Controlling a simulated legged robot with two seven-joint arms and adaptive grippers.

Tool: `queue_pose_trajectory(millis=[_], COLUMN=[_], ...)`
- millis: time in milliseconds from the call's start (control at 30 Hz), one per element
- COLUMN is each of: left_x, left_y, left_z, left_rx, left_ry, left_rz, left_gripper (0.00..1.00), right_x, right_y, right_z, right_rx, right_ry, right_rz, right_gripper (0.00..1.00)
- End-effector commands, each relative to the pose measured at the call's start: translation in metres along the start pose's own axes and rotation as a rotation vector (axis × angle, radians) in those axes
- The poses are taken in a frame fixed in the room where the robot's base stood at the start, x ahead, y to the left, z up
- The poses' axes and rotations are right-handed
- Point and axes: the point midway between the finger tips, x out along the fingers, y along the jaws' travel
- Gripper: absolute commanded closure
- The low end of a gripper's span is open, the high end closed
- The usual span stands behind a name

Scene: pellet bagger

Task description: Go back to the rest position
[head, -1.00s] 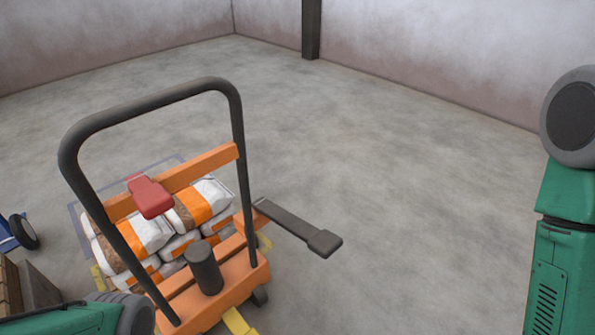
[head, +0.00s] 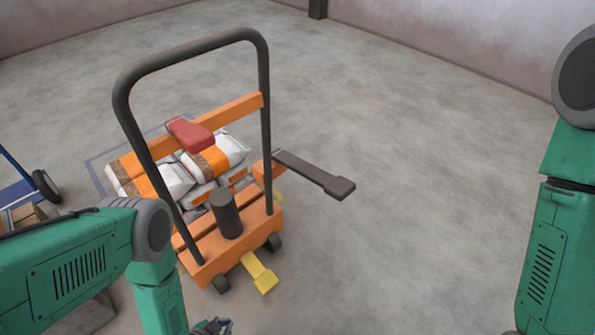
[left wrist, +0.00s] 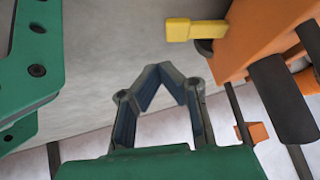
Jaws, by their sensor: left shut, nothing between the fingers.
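My left gripper (head: 215,326) shows only in part at the bottom edge of the head view, below the front of an orange cart. In the left wrist view my left gripper (left wrist: 160,70) is shut and empty, its dark fingers meeting above bare floor. My left arm (head: 90,255) is bent, with its green links at the lower left. My right arm (head: 545,255) hangs at the right edge, and its gripper is out of the picture.
The orange cart (head: 240,240) has a black hoop handle (head: 150,65), a red lever (head: 190,134), a black pedal (head: 340,187) and a yellow pedal (head: 260,272). It carries several bags (head: 225,150). A blue trolley (head: 15,192) stands left. Floor right of the cart is clear.

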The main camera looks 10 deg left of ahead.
Motion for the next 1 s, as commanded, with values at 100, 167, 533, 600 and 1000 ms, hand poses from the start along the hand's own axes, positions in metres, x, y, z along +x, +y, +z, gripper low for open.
queue_pose_trajectory(millis=[100,167,533,600,1000], left_x=[-0.024,-0.040,-0.238,-0.266,-0.300], left_y=[-0.006,-0.010,-0.037,-0.038,-0.040], left_z=[-0.027,-0.040,-0.113,-0.117,-0.119], left_rx=[-0.068,-0.111,-0.450,-0.491,-0.542], left_ry=[-0.066,-0.111,-0.520,-0.571,-0.633], left_rz=[0.024,0.034,0.004,-0.015,-0.041], left_gripper=[1.00,1.00,1.00,1.00,1.00], right_x=[-0.011,-0.016,-0.055,-0.058,-0.060], right_y=[0.000,0.000,0.000,0.000,0.001], right_z=[-0.001,-0.001,-0.003,-0.003,-0.003], right_rx=[0.000,0.000,0.000,0.000,0.000], right_ry=[0.000,0.000,0.000,0.000,0.000], right_rz=[0.000,0.000,0.000,0.000,0.000], right_gripper=[0.59,0.59,0.59,0.59,0.59])
